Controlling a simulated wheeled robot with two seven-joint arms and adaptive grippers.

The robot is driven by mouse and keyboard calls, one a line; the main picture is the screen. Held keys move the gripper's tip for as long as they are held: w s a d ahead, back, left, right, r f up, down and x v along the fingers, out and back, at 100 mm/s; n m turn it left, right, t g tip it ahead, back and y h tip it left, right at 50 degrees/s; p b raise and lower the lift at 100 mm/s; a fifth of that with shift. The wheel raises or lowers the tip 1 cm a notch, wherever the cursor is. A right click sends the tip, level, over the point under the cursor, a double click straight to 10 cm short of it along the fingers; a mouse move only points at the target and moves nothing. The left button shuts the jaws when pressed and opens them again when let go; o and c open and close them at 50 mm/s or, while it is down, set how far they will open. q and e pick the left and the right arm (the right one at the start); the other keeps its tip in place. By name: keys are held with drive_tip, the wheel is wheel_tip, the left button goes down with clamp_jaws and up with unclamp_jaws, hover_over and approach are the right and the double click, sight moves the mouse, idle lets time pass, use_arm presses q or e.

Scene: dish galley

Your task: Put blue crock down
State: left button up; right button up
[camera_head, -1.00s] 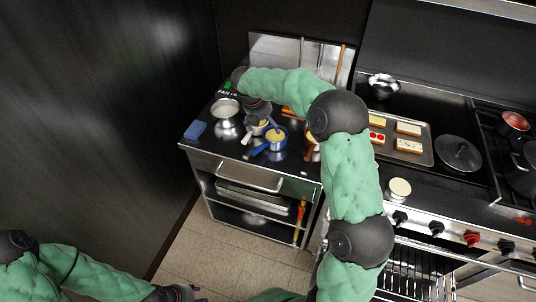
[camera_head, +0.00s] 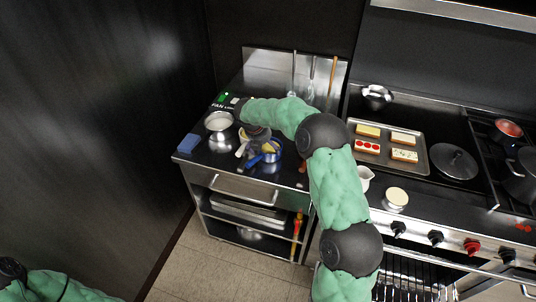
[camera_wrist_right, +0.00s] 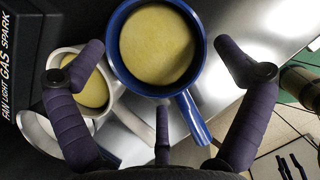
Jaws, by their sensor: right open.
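The blue crock (camera_head: 270,155) stands upright on the steel counter, with a yellow filling and a blue handle. In the right wrist view the blue crock (camera_wrist_right: 190,106) lies below and between the spread fingers of my right gripper (camera_wrist_right: 163,72). The gripper is open and holds nothing; the crock's rim is clear of the fingertips as far as I can see. In the head view my right gripper (camera_head: 255,134) is over the crocks, partly hiding them. A white crock (camera_wrist_right: 67,61) with yellow filling is beside the blue one, under the left finger. My left gripper is out of view.
A steel bowl (camera_head: 219,121) and a blue block (camera_head: 189,143) are left of the crocks. A tray (camera_head: 421,160) of toppings-covered slices, a lidded pan (camera_head: 453,162) and a white jug (camera_head: 365,178) are to the right. The counter's front edge is close to the crocks.

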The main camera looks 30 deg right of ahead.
drive_tip(key=shift+x, duration=1.05)
drive_tip(key=shift+s+a, duration=0.1)
drive_tip(key=shift+a, duration=0.05)
clamp_jaws()
